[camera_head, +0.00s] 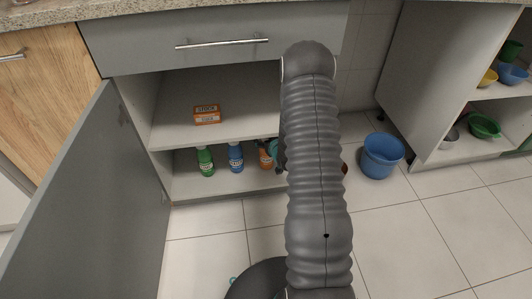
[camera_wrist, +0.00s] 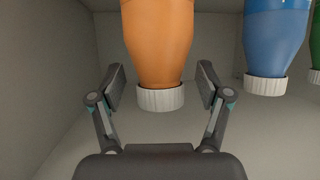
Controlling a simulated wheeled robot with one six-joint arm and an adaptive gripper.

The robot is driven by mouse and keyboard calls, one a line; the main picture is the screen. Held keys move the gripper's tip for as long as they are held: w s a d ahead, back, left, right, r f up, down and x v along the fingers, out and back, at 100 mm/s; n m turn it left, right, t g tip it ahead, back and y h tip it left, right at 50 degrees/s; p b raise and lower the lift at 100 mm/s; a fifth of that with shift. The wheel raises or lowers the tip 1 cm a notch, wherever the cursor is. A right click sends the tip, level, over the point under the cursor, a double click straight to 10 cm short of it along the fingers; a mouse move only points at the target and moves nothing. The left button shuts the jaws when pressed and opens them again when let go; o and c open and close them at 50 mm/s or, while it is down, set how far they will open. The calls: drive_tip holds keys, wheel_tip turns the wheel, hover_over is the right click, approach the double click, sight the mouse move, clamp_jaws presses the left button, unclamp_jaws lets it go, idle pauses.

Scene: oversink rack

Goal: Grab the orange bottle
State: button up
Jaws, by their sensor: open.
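The orange bottle (camera_wrist: 158,40) has a white ribbed cap (camera_wrist: 160,98) and appears upside down in the wrist view, top centre. In the head view the orange bottle (camera_head: 265,158) stands on the lower cabinet shelf, partly hidden by my arm. My gripper (camera_wrist: 160,85) is open, with one finger on each side of the bottle near its cap. A gap shows between each finger and the bottle. In the head view my gripper is mostly hidden behind my arm.
A blue bottle (camera_head: 236,157) and a green bottle (camera_head: 205,161) stand left of the orange one on the lower shelf (camera_head: 190,188). An orange box (camera_head: 207,115) lies on the upper shelf. The open cabinet door (camera_head: 95,205) is at left. A blue bucket (camera_head: 382,156) stands on the floor at right.

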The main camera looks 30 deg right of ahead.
drive_tip(key=shift+w, duration=0.15)
clamp_jaws()
idle(0.4)
